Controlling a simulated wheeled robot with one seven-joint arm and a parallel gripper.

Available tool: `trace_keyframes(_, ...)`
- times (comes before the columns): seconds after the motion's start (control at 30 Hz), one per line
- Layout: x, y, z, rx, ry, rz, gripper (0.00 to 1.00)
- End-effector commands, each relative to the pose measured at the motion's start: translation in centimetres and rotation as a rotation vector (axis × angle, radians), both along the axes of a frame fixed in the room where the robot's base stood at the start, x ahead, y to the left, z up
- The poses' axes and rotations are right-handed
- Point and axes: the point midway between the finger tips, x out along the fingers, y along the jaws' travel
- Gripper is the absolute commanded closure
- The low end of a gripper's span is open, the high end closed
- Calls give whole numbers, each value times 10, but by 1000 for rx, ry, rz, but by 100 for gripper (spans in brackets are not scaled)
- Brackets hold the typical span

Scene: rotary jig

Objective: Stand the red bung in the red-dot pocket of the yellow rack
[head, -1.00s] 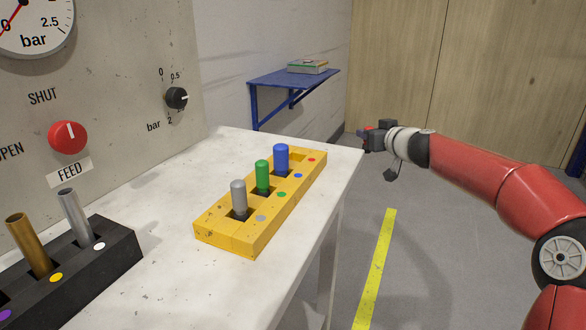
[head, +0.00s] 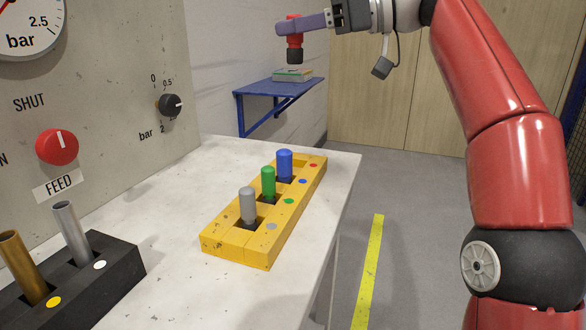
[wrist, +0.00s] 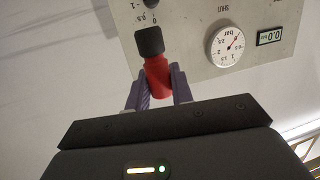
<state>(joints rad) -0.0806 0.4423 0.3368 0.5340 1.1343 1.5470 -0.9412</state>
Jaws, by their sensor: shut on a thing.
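The red bung (head: 294,41) has a black end, which points down in the head view. My gripper (head: 300,24) is shut on it and holds it upright or nearly so, high above the far end of the table. In the wrist view the bung (wrist: 158,77) sits between the purple fingers (wrist: 158,90). The yellow rack (head: 234,250) lies on the table below. Its red dot (head: 313,165) is at the far end; the pocket beside it looks empty, partly hidden behind the blue peg.
A grey peg (head: 248,205), a green peg (head: 268,183) and a blue peg (head: 285,165) stand in the rack. A black rack (head: 115,275) with metal tubes is at front left. The gauge panel (head: 115,70) rises behind; a blue shelf (head: 280,87) is beyond.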

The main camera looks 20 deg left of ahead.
Motion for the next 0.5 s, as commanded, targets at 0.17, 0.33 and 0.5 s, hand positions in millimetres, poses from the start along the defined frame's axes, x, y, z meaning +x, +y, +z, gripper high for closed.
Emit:
trace_keyframes(0.17, 0, -1, -52, -2, 3, -2, 100)
trace_keyframes(0.33, -1, 0, -97, -1, 5, -1, 100)
trace_keyframes(0.5, 0, 0, -135, 0, 4, -1, 100)
